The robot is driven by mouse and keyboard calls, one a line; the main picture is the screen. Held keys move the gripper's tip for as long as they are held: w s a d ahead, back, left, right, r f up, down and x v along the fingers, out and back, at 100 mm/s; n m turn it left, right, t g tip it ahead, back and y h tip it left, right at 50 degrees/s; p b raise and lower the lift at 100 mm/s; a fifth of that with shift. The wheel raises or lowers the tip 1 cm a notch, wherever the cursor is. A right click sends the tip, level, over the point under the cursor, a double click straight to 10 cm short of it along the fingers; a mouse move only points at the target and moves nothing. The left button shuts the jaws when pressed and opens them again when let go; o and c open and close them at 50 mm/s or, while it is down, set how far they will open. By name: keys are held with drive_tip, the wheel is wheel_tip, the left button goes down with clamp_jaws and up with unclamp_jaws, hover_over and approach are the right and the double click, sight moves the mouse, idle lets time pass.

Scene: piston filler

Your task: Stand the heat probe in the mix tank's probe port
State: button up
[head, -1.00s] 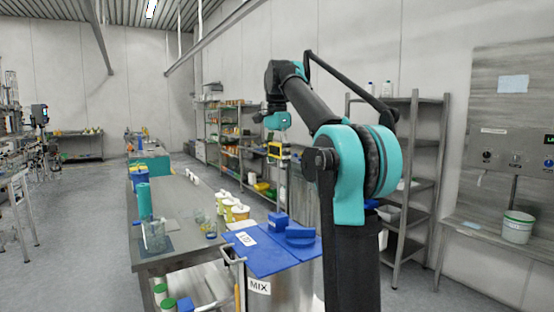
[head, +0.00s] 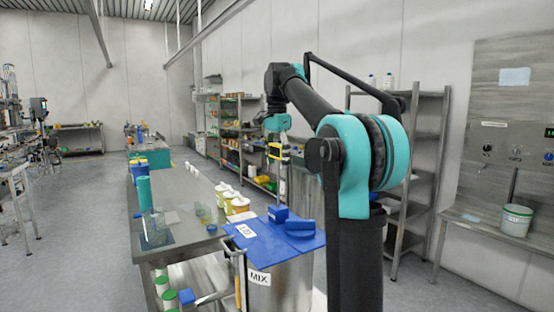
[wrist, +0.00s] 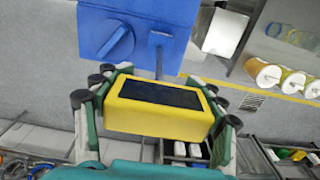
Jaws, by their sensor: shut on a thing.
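The heat probe is a yellow box with a dark screen (wrist: 160,96), and it also shows in the head view (head: 279,153). My gripper (wrist: 158,108) is shut on its sides; in the head view my gripper (head: 278,138) hangs beyond and above the mix tank. The mix tank (head: 285,287) is a steel vessel marked MIX under a blue lid (head: 262,250). The blue lid also shows in the wrist view (wrist: 95,18), ahead of the probe. A thin grey stem lies in line with the probe, over the lid's edge. I cannot make out the port opening or the stem's tip.
A steel table (head: 180,200) stands left of the tank, with several yellow tubs (head: 240,204), a glass beaker and a teal cylinder (head: 144,193). Shelving (head: 415,165) stands right behind my arm. Open floor (head: 70,240) lies left of the table.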

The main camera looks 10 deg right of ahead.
hover_over(277, 207)
wheel_tip(277, 207, down, 7)
idle(1.3)
drive_tip(key=shift+s, duration=0.1)
drive_tip(key=shift+f, duration=4.65)
drive_tip(key=o, duration=1.4)
wheel_tip(277, 207, up, 12)
drive_tip(key=shift+s, duration=0.1)
